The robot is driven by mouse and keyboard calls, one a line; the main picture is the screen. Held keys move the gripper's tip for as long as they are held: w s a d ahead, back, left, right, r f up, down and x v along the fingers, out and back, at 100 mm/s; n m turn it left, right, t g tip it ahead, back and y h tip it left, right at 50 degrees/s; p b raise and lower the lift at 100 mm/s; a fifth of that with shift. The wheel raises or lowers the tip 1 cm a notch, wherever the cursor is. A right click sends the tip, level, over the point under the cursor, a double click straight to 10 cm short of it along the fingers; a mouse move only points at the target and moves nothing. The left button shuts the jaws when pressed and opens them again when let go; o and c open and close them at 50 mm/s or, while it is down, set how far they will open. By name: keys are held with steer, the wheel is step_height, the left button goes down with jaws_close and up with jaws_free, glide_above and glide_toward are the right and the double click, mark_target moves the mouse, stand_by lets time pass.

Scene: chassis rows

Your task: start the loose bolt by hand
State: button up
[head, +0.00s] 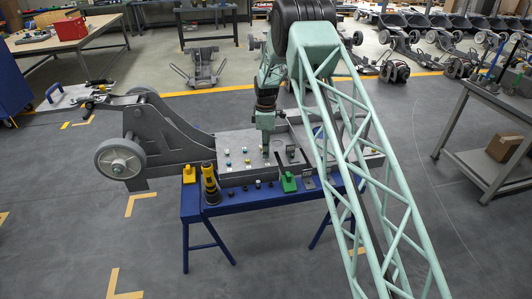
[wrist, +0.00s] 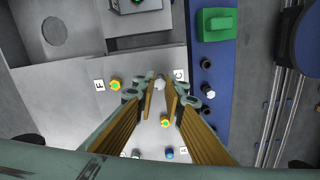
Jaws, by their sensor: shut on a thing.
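My gripper (wrist: 160,98) points down over the grey chassis plate (wrist: 125,65), with its fingers shut on a small pale grey piece, which looks like the loose bolt (wrist: 159,84). The bolt sits between the fingertips, near the label C. Whether its lower end touches a hole is hidden. In the head view my gripper (head: 266,151) is low over the middle of the plate (head: 235,178). Yellow-and-green fastener heads stand beside label F (wrist: 115,85) and below the fingertips (wrist: 165,122). A blue one (wrist: 169,154) is near label A.
A blue bench (head: 262,201) runs along the front, holding a green block (head: 289,184), a yellow-and-black tool (head: 210,184), a yellow block (head: 189,171) and several small dark pieces. The chassis wheel (head: 120,159) is at left. A grey step rises beside the plate.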

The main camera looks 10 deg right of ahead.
steer(key=shift+f, duration=0.85)
stand_by(0.7)
steer(key=shift+m, duration=0.3)
steer(key=shift+m, duration=2.3)
steer(key=shift+m, duration=0.3)
steer(key=shift+m, duration=0.8)
steer(key=shift+f+m, duration=0.1)
steer(key=shift+m, duration=1.3)
steer(key=shift+s, duration=0.1)
